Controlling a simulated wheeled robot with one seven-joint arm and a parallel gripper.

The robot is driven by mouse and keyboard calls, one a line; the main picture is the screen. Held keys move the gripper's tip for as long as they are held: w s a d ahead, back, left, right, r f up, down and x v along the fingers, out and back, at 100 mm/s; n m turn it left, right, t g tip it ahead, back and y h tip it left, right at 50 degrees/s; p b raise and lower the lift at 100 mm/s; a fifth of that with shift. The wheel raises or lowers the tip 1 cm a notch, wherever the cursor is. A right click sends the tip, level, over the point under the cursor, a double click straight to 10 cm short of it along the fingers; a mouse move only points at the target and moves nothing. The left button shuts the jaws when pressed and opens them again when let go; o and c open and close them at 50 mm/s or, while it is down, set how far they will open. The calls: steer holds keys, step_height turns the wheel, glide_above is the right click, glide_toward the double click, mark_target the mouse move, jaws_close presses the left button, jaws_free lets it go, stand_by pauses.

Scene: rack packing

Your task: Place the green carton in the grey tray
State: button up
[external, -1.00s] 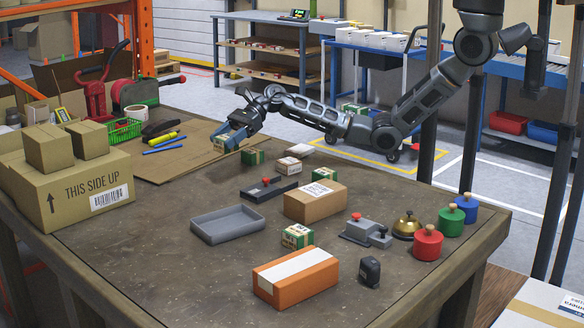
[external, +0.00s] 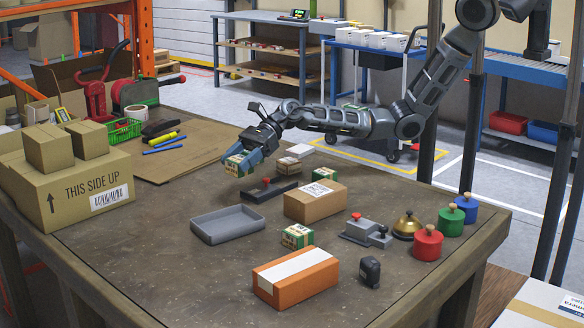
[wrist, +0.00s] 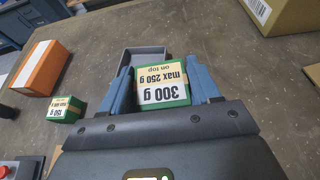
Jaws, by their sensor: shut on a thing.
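My gripper (external: 246,155) is shut on a green carton (external: 237,166) with a cream label and holds it above the table, behind the tray. In the wrist view the green carton (wrist: 163,88) sits between the blue fingers (wrist: 162,90); its label reads "300 g, max 250 g on top". The grey tray (external: 232,237) lies on the table in front of my gripper and looks empty. In the wrist view the tray (wrist: 146,51) shows just beyond the carton, partly hidden by it. I cannot tell the exact height of the carton.
A smaller green carton (external: 297,237) stands right of the tray, near an orange box (external: 295,280). A brown box (external: 315,203) and a black holder with a red knob (external: 268,191) stand right of and behind the tray. Table left of the tray is clear.

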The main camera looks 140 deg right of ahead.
glide_above(236, 224)
step_height(236, 224, down, 6)
steer(key=shift+r, duration=0.15)
steer(key=shift+f+b, duration=0.55)
steer(key=shift+f, duration=1.4)
steer(key=shift+f, duration=0.1)
steer(key=shift+f, duration=0.1)
steer(key=o, duration=1)
steer(key=shift+s, duration=0.1)
steer(key=shift+r, duration=0.25)
steer(key=p+v, duration=0.2)
steer(key=v, duration=0.9)
steer(key=shift+s+r, duration=0.15)
steer(key=shift+s, duration=0.25)
